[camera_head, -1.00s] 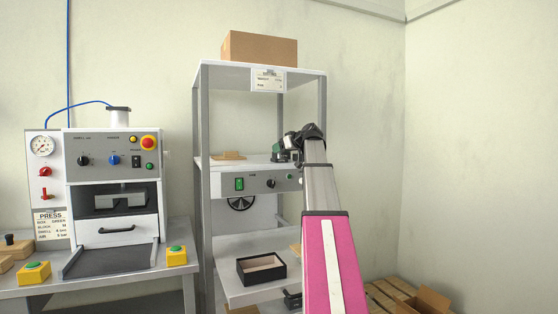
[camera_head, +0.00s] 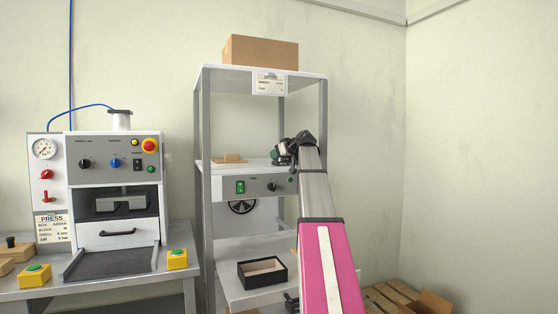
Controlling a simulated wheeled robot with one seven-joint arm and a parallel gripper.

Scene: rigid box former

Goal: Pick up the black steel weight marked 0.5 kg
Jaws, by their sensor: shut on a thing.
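My gripper (camera_head: 279,157), small and dark with a green part, is at the middle shelf of the grey rack, near its right side. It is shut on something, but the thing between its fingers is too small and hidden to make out. I cannot pick out the black steel weight or its 0.5 kg mark anywhere. My arm reaches up from the lower right and covers the right end of the shelf.
The rack's middle shelf carries a small wooden piece (camera_head: 229,159) at left. Below are a control panel (camera_head: 258,187) and an open black box (camera_head: 262,272). A cardboard box (camera_head: 260,51) sits on top. A press (camera_head: 115,185) stands left.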

